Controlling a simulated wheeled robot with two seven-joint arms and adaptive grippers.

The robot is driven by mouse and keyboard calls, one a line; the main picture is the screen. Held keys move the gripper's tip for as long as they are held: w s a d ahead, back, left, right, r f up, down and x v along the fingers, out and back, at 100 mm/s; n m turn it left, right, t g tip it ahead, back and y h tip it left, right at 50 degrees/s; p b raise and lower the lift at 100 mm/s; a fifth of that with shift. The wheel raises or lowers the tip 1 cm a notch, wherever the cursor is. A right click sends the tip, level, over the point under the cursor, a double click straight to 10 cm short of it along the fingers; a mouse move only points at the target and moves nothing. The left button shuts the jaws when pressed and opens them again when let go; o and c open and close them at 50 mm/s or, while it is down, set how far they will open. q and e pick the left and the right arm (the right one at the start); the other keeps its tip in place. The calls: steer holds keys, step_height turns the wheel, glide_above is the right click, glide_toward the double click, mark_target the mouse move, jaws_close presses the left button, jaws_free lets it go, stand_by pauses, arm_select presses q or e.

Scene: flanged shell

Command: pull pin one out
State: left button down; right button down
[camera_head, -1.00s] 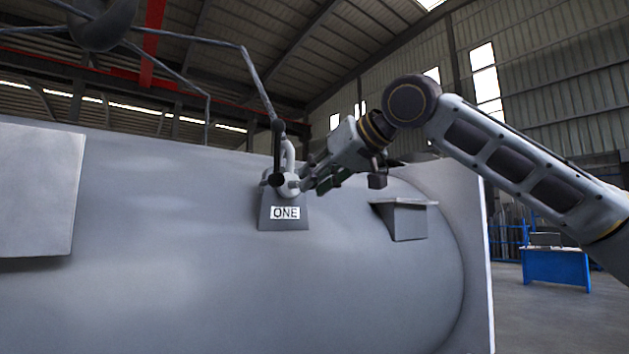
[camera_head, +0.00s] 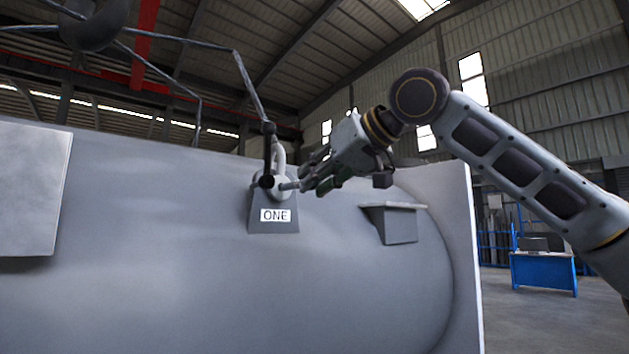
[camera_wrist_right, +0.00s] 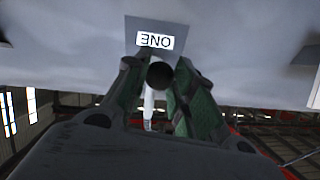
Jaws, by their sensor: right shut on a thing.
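Pin one (camera_head: 289,186) is a light grey rod running sideways at the grey lug (camera_head: 273,222) marked ONE, on top of the shell. My right gripper (camera_head: 306,183) comes from the right and is shut on the pin's outer end. A stretch of rod shows between the lug and the fingertips. I cannot tell how much of it is still inside the lug. In the right wrist view, a dark round end (camera_wrist_right: 160,76) shows between the fingers, below the upside-down ONE label (camera_wrist_right: 155,40). A shackle (camera_head: 279,156) with a sling rod stands at the lug. My left gripper is not in view.
The large grey flanged shell (camera_head: 150,240) fills the lower left. A bracket (camera_head: 398,222) juts from it below my right wrist. A sling bar (camera_head: 248,85) rises up left from the lug. A blue desk (camera_head: 543,272) stands far right on open floor.

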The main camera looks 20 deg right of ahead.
steer(key=shift+s+d, duration=0.35)
steer(key=shift+s, duration=0.5)
